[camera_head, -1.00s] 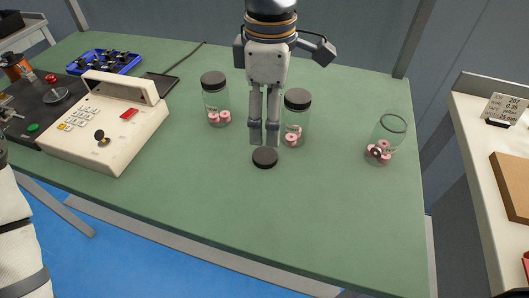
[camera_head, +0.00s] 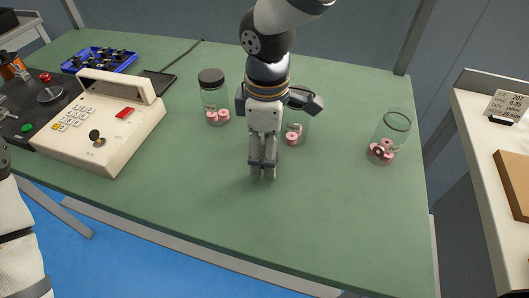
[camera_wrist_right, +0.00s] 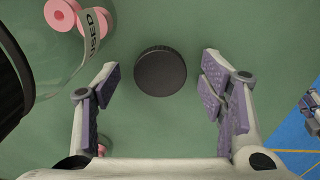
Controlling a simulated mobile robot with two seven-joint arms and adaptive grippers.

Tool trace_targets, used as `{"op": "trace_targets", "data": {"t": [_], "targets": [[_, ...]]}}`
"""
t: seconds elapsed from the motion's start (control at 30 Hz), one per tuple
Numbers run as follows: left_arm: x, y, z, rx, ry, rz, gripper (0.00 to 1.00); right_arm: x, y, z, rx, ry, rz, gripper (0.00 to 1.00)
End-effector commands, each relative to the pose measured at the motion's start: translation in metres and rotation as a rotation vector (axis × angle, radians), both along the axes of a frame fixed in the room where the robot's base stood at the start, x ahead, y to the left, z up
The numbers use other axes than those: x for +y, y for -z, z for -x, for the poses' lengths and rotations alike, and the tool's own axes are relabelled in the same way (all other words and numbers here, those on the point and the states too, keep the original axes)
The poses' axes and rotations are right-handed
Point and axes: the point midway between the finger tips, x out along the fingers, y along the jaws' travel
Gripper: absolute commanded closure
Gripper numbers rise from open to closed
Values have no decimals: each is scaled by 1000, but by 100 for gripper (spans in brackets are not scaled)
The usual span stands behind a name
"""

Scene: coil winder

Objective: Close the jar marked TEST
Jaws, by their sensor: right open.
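A loose black lid (camera_wrist_right: 160,71) lies flat on the green table, between and slightly beyond my right fingertips in the wrist view. My right gripper (camera_head: 262,172) points down, open and empty, and hides the lid in the head view. An open glass jar (camera_head: 390,138) with pink spools stands at the right, its label too small to read. A black-lidded jar (camera_head: 214,98) stands left of the gripper.
A cream control box (camera_head: 101,122) and a blue tray (camera_head: 101,61) stand on the left of the green table (camera_head: 200,190). A side shelf (camera_head: 478,130) with a card stands past the right edge. The table's front middle is clear.

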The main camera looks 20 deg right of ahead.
Motion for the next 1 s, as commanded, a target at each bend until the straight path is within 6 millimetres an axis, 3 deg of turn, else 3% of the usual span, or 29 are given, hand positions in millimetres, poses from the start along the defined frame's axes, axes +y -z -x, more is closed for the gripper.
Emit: {"op": "trace_targets", "data": {"t": [0.27, 0.5, 0.83, 1.0], "targets": [[0, -1, -1, -2, 0, 0, 58, 0, -1, 0, -3, 0, 0, 36], [0, -1, -1, -2, 0, 0, 58, 0, -1, 0, -3, 0, 0, 68], [0, -1, -1, -2, 0, 0, 58, 0, -2, -1, -3, 0, 0, 68], [0, -3, -3, -11, 0, 0, 58, 0, -17, -2, -7, 1, -1, 68]]}}
